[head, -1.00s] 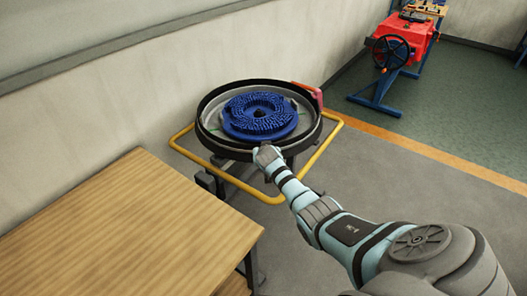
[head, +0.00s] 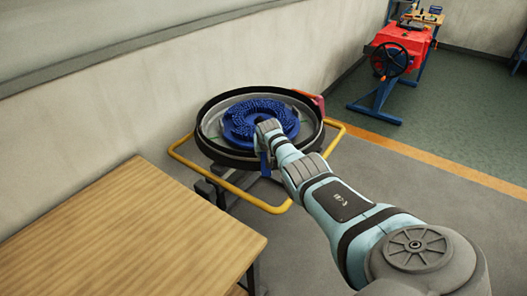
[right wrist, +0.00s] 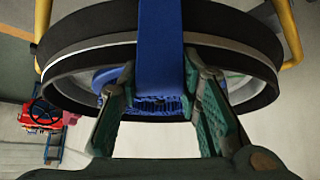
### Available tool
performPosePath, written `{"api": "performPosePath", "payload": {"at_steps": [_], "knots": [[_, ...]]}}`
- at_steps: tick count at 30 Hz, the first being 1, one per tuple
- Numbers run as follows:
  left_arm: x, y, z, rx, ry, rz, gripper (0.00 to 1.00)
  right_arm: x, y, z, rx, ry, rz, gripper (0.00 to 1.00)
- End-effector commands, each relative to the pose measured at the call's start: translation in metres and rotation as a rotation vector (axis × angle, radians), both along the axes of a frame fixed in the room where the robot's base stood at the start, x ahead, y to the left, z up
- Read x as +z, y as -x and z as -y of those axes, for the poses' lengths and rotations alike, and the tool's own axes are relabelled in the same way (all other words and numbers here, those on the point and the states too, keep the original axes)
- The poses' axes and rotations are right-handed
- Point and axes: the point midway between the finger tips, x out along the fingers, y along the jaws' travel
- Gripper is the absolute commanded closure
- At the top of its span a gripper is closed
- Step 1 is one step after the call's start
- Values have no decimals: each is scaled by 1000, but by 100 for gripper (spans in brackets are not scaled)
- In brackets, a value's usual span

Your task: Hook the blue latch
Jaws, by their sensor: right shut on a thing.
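The blue latch (right wrist: 161,45) is a broad flat strap in the right wrist view, running up between the fingers of my right gripper (right wrist: 160,75), in front of the tank rim. In the head view my right gripper (head: 268,128) is at the near rim of the round black tank (head: 213,150), and the latch (head: 265,165) hangs below it. My right gripper is shut on the latch. Whether the latch touches the rim is hidden by the gripper. My left gripper is not in view.
A blue bristle brush (head: 240,112) lies in the tank. A yellow tube frame (head: 250,198) surrounds the tank. A red piece (head: 310,97) is at its back right rim. A wooden table (head: 120,235) stands at front left. A red machine (head: 402,45) stands far right on open floor.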

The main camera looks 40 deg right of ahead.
Motion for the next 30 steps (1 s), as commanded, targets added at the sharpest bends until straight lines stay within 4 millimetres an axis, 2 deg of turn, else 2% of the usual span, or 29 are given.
{"api": "performPosePath", "payload": {"at_steps": [8,9,12,24,30], "knots": [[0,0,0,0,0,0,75,4,-1,2,0,5,10,100],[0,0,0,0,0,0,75,4,-1,2,0,5,10,66],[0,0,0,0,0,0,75,3,-1,2,0,3,9,50],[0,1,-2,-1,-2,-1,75,3,-1,-1,1,2,5,48],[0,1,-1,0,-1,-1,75,18,8,-8,3,5,7,48]]}}
